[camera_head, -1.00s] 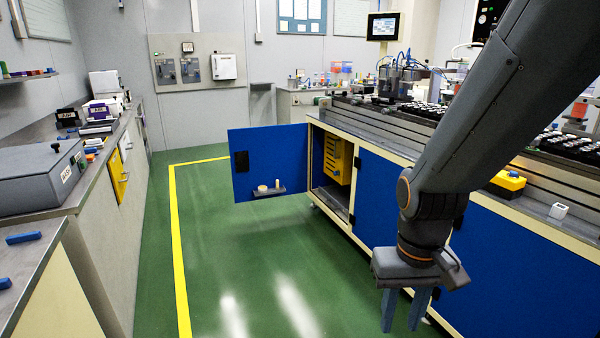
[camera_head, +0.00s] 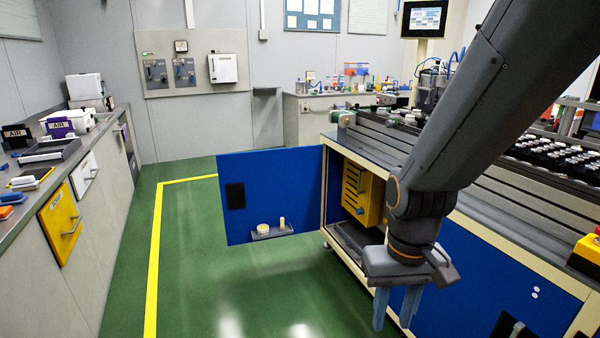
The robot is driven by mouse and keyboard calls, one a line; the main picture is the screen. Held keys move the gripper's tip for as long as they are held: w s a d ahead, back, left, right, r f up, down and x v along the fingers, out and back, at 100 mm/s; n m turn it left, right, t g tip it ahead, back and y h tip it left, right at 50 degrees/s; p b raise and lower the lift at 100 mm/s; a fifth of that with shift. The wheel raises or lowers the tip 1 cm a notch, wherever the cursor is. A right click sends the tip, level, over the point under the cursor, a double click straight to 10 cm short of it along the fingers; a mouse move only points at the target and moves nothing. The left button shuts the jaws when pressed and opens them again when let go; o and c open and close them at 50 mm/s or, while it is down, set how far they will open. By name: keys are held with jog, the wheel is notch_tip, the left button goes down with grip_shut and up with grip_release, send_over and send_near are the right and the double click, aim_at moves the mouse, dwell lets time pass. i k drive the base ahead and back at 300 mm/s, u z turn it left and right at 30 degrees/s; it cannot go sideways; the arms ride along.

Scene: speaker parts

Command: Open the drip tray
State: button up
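A dark, shallow tray-like part (camera_head: 352,238) lies low inside the open cabinet, below a yellow slotted unit (camera_head: 358,192). I take it for the drip tray, but its label and handle cannot be made out. My gripper (camera_head: 393,322) points down in front of the cabinet row, to the right of the opening in the picture. Its two blue-grey fingers are apart with nothing seen between them. My arm and gripper hide the right part of the opening.
The blue cabinet door (camera_head: 268,190) stands wide open to the left, with a small ledge (camera_head: 271,232) holding two pale pieces. A counter (camera_head: 70,185) with a yellow drawer front (camera_head: 62,226) runs along the left. Green floor (camera_head: 190,270) between them is clear.

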aim_at(358, 235)
jog(key=z, duration=0.05)
jog(key=i, duration=2)
jog(key=z, duration=0.05)
